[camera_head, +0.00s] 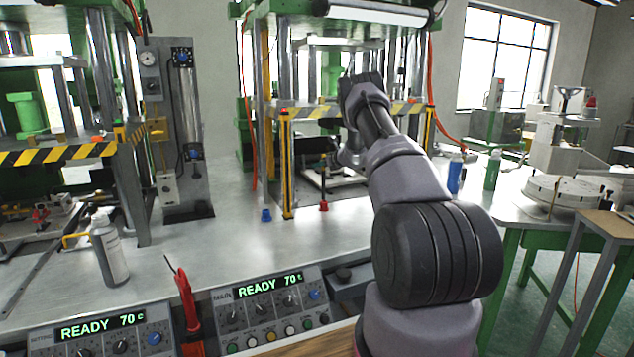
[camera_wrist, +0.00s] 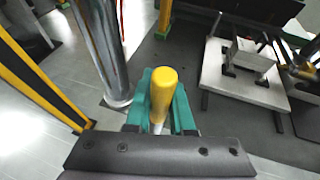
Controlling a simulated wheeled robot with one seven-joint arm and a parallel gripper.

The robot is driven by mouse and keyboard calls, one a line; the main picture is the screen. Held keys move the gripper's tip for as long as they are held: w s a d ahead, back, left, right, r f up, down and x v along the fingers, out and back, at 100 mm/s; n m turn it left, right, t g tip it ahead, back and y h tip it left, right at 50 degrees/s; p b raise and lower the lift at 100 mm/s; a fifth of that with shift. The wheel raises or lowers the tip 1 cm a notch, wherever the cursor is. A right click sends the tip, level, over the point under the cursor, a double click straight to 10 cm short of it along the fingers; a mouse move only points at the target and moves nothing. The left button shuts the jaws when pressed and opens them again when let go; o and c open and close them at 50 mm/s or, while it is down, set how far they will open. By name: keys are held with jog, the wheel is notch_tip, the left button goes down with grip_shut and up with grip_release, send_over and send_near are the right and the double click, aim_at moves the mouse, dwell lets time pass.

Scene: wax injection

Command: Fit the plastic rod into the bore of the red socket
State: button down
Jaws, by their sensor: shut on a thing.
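My gripper (camera_wrist: 160,110) has teal fingers, shut on a yellow-topped rod (camera_wrist: 163,84). A pale part of the rod shows below the yellow, and its far end is hidden by the fingers and wrist. A small red piece (camera_head: 323,206), likely the red socket, stands on the metal bench under a thin dark upright. Its bore cannot be seen. No red socket can be made out in the wrist view.
A blue piece (camera_head: 266,215) stands left of the red one, by a yellow-black post (camera_head: 286,165). A chrome column (camera_wrist: 103,45) rises close beside my gripper. A pale plate (camera_wrist: 240,75) lies to the right.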

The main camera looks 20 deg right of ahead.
aim_at(323, 177)
jog(key=shift+d+f, duration=0.1)
jog(key=shift+f, duration=2.1)
jog(key=shift+f, duration=0.15)
jog(key=c, duration=0.8)
grip_release()
